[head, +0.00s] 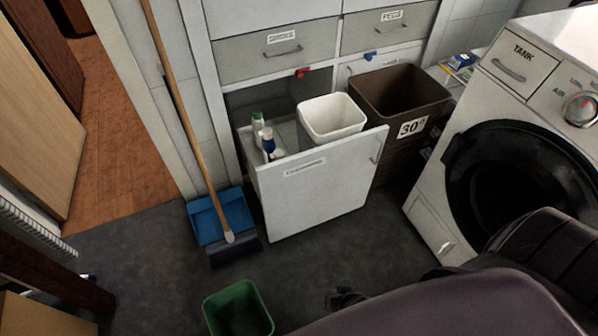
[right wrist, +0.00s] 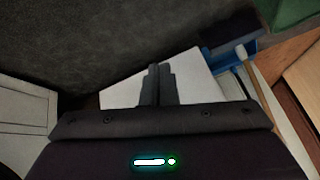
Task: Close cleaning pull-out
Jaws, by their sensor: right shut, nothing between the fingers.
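The cleaning pull-out is open, standing out from the cabinet. Its white front panel (head: 318,190) carries a small label and a handle (head: 377,150) at its upper right. Inside are a white bin (head: 333,117) and bottles (head: 267,140). My right gripper (head: 345,298) is low in front of the panel, apart from it, and partly hidden by my own arm. In the right wrist view its fingers (right wrist: 158,84) are shut and empty, with the white panel (right wrist: 188,78) behind them. My left gripper is not in view.
A blue dustpan (head: 206,217) with a wooden-handled broom (head: 183,105) is left of the panel. A green bin (head: 239,310) stands on the floor in front. A brown basket (head: 402,97) is right of the pull-out, and a washing machine (head: 430,207) stands farther right.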

